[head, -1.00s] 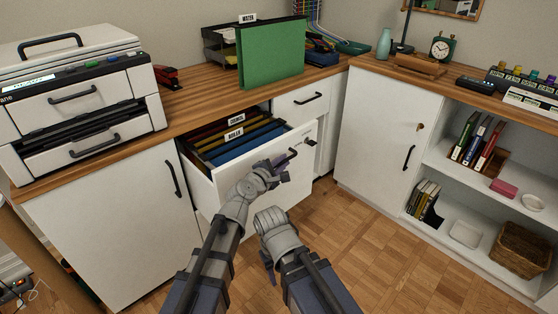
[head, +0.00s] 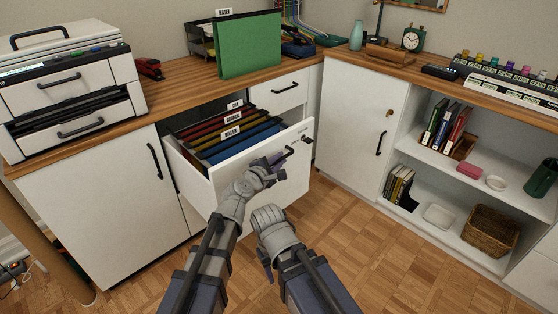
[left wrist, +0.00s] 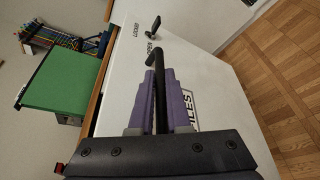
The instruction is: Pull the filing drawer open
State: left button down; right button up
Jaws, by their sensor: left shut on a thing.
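The filing drawer (head: 225,172) is a white drawer, pulled partly out of the desk, with coloured hanging files (head: 236,140) inside. Tabs on the files read CAR, COUNCIL and BOILER. My left gripper (head: 280,162) is at the drawer's front, shut on its black bar handle (head: 290,150). In the left wrist view the handle (left wrist: 157,75) runs between the two purple fingers. A black key or lock lever (left wrist: 153,27) sits on the drawer front beyond the handle, near the word LOCKED. My right gripper (head: 268,262) hangs low in front of the drawer, apart from it; its fingers are hard to make out.
A smaller closed drawer (head: 283,88) is above right. A printer (head: 65,90) and a green folder (head: 250,45) stand on the worktop. A white cupboard (head: 362,120) and open shelves stand at right. The parquet floor (head: 380,240) before them is clear.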

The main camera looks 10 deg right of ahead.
pick_arm(q)
jog(key=shift+s, duration=0.1)
jog(key=c, duration=0.9)
grip_release()
jog(key=shift+p+v, duration=0.8)
jog(key=shift+v, duration=3.05)
jog(key=shift+r, duration=0.1)
